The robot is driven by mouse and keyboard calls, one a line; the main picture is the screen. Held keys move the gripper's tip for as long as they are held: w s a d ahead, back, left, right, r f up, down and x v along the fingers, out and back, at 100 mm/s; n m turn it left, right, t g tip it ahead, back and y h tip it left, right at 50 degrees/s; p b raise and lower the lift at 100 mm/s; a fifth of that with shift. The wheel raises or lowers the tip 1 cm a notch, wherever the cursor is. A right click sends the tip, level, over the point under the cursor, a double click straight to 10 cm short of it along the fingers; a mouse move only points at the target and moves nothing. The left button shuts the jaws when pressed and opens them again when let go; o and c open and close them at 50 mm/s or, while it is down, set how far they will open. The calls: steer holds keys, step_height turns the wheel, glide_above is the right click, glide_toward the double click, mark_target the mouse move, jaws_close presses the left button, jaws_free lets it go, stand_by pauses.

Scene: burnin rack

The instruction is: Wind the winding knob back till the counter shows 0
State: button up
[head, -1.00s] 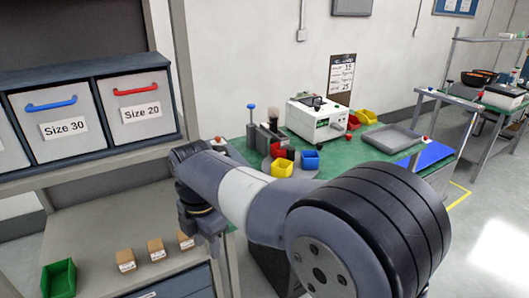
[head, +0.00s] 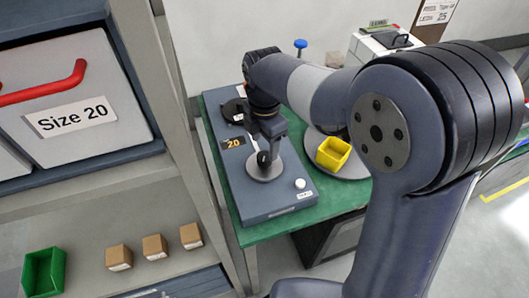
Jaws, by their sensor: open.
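The winder (head: 279,207), a flat blue-grey box, lies on the green table in the middle of the head view. Its small dark counter (head: 234,142) shows 20 in yellow digits. A round light-grey disc (head: 265,173) sits on its top, and a white button (head: 300,184) is near its front right corner. My gripper (head: 264,153) points down over the disc, with its jaws open. The winding knob seems to be at the disc's middle, largely hidden by the gripper. I cannot tell whether the fingers touch it.
A white machine (head: 385,46) is behind. At left, a shelf rack holds a Size 20 drawer (head: 75,105), small cardboard boxes (head: 154,246) and a green bin (head: 44,270).

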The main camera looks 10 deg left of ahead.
mark_target(264, 155)
step_height(264, 155, down, 5)
steer(key=shift+f, duration=0.1)
stand_by(0.3)
steer(key=c, duration=1)
steer(key=shift+m, duration=0.3)
